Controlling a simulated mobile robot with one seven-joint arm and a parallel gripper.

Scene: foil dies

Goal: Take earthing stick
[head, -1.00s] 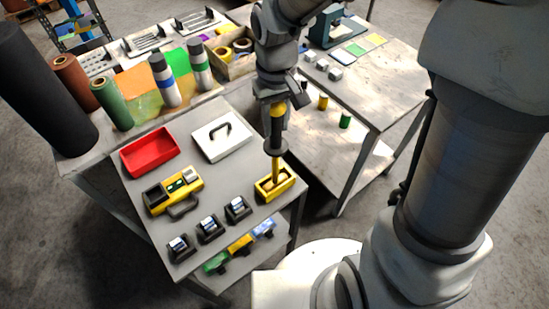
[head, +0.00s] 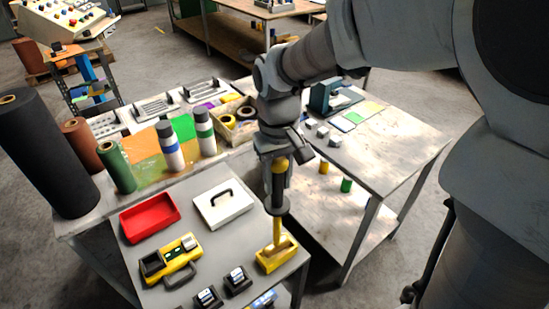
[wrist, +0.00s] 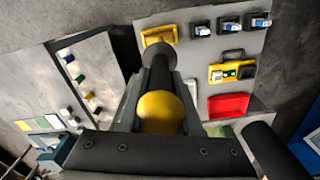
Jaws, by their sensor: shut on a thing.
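The earthing stick (head: 277,228) is upright, with a yellow rod, a dark disc and a dark grip above it. My gripper (head: 278,172) is shut on its upper part. In the head view the rod's lower end overlaps the yellow open holder (head: 265,264) on the grey table's right edge; I cannot tell whether it is inside or above it. In the wrist view, the stick's yellow knob (wrist: 160,112) sits between my fingers, and its dark shaft points towards the yellow holder (wrist: 152,37). The stick's lower end is hidden there.
On the grey table (head: 205,262) are a red tray (head: 149,217), a white lidded box (head: 223,205), a yellow tester (head: 168,260) and small black devices (head: 236,281). Bottles and rolls stand behind. A second bench (head: 390,150) is at right.

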